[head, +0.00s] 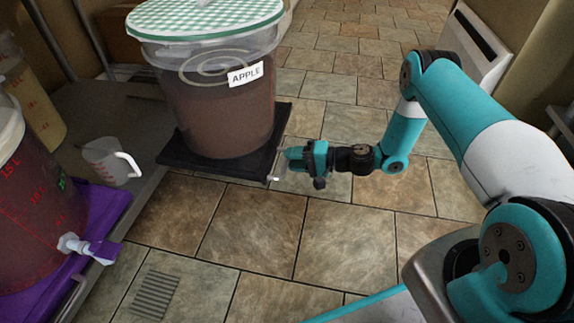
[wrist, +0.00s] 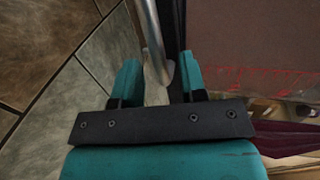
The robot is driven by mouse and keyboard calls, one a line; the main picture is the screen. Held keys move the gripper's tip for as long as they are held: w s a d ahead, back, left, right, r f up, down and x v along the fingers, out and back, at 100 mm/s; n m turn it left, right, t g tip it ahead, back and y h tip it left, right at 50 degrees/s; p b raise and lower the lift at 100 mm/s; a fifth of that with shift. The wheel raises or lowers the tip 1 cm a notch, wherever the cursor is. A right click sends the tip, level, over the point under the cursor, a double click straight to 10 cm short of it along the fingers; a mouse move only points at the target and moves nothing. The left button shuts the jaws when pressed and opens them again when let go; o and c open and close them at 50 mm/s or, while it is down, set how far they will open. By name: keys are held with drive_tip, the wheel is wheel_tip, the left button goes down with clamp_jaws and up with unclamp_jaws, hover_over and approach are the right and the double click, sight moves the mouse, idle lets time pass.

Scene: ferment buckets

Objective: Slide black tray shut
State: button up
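The black tray (head: 175,160) is pulled out from the shelf at left, over the tiled floor. A large bucket labelled APPLE (head: 220,110) stands on it. A small pale metal piece (head: 273,179), apparently the tray's handle, shows at its front right corner. My gripper (head: 287,161) is at the tray's right edge, pointing left toward it. In the wrist view my gripper (wrist: 160,66) has its two fingers apart, with a metal bar (wrist: 151,30) running between them. I cannot tell whether either finger touches the bar.
A purple tray (head: 105,210) with a red-filled bucket (head: 35,210) and its tap is at lower left. A clear measuring jug (head: 105,162) stands on the grey shelf (head: 95,105). A floor grate (head: 153,295) lies in front. The tiled floor is otherwise open.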

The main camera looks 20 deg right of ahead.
drive_tip(key=shift+b+x, duration=0.3)
drive_tip(key=shift+x, duration=0.9)
